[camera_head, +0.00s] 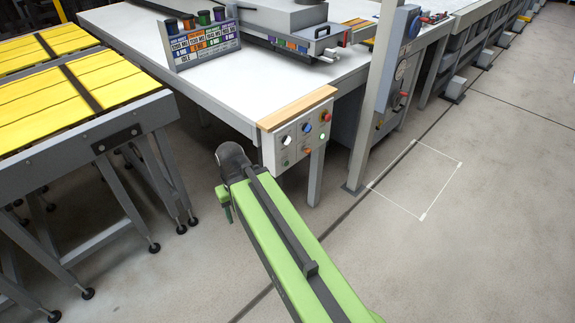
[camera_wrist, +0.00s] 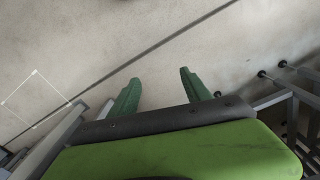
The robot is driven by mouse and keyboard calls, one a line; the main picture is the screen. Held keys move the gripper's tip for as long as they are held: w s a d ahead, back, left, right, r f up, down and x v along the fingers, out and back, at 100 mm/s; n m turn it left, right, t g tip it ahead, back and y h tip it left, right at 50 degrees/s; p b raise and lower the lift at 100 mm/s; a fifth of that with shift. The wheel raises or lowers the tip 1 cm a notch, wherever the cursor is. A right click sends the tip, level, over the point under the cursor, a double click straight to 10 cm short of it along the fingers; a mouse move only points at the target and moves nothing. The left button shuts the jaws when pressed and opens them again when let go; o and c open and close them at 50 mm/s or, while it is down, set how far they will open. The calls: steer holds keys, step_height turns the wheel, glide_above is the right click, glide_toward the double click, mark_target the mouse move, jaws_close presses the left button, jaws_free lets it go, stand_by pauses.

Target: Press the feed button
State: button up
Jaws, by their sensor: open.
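A grey control box (camera_head: 299,133) with a wooden top edge is fixed at the near corner of the white table in the head view. Its face carries several small buttons: a white one (camera_head: 286,140), a blue one (camera_head: 306,128), a red one (camera_head: 325,116), a lit green-white one (camera_head: 324,135) and an orange one (camera_head: 306,150). I cannot read which is the feed button. My green arm reaches up toward the box, its end just left of and in front of it. In the wrist view my gripper (camera_wrist: 158,92) has its two green fingers apart, with nothing between them but floor behind.
The white table (camera_head: 120,35) bears a sign with colored cups (camera_head: 200,40). A grey post (camera_head: 376,110) stands right of the box. Roller stands with yellow tops (camera_head: 50,105) stand left. The floor at right is clear, with a white marked square (camera_head: 415,180).

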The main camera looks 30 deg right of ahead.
steer(key=shift+c, duration=0.5)
jaws_close()
stand_by(1.2)
